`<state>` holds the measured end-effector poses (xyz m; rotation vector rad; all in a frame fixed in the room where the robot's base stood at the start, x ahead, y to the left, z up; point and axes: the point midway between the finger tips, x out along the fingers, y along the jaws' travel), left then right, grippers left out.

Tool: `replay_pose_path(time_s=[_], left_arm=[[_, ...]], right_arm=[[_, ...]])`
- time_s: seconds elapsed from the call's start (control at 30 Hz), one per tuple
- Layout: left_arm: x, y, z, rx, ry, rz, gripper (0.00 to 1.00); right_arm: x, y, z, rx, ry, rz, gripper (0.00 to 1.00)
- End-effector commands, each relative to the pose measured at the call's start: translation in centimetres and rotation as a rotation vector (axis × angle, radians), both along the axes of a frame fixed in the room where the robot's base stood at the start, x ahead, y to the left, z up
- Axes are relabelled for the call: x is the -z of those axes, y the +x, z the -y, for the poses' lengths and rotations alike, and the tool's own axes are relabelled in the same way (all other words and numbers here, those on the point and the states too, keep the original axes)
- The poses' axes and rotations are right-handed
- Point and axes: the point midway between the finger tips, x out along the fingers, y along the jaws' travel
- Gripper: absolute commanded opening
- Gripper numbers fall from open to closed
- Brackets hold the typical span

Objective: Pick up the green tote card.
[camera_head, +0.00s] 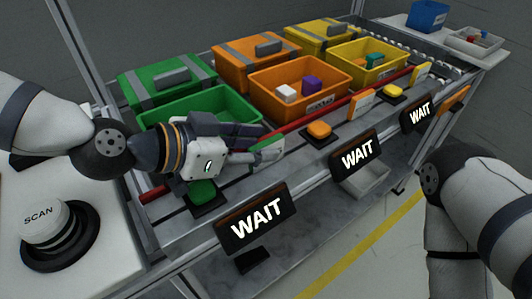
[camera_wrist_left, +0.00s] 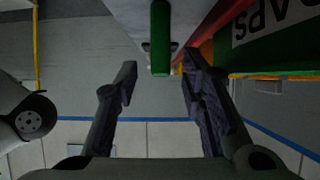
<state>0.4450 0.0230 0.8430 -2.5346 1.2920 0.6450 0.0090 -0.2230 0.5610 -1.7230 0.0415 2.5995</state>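The green tote card (camera_head: 268,151), white and green, stands at the front rail beside the green tote (camera_head: 222,105). My left gripper (camera_head: 258,137) reaches in from the left, with its fingers at the card and partly covering it. In the left wrist view the fingers (camera_wrist_left: 160,72) are spread apart with nothing between them. A narrow green piece, apparently the card's edge (camera_wrist_left: 160,38), shows just beyond the fingertips, laterally between them. Contact cannot be made out. My right arm shows at the right of the head view, but its gripper is out of frame.
A red rail (camera_head: 292,126) runs along the tote fronts. Orange (camera_head: 361,103) and yellow (camera_head: 421,74) cards stand farther right. A green button (camera_head: 203,192) lies below my left gripper. Dark WAIT signs (camera_head: 257,214) line the front edge. A SCAN device (camera_head: 50,226) stands at left.

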Motion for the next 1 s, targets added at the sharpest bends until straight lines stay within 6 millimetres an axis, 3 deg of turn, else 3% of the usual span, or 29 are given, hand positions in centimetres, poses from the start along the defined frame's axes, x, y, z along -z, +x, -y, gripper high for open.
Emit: replay_pose_path(time_s=[0.1,0.37,0.53,0.57,0.87,1.0], left_arm=[[1.4,1.0,1.4,0.001,0.002,-0.005,0.37],[1.4,1.4,2.0,-0.001,0.0,0.0,0.37],[1.4,1.4,1.9,-0.001,0.0,0.0,0.03],[1.4,1.4,1.9,-0.001,0.001,0.0,0.0],[1.4,1.4,1.9,-0.001,0.001,0.0,0.0],[0.5,1.5,1.9,-0.001,0.0,0.003,0.0]], right_arm=[[0.5,-0.4,0.0,0.0,-0.001,-0.012,0.4],[0.5,-0.4,0.0,0.0,-0.001,-0.012,0.4],[0.5,-0.4,0.0,0.0,-0.001,-0.011,0.4],[0.5,-0.4,0.0,0.0,-0.001,-0.011,0.4],[0.4,-0.4,0.0,0.0,-0.001,-0.011,0.4],[0.2,-0.2,0.0,0.0,-0.001,-0.006,0.4]])
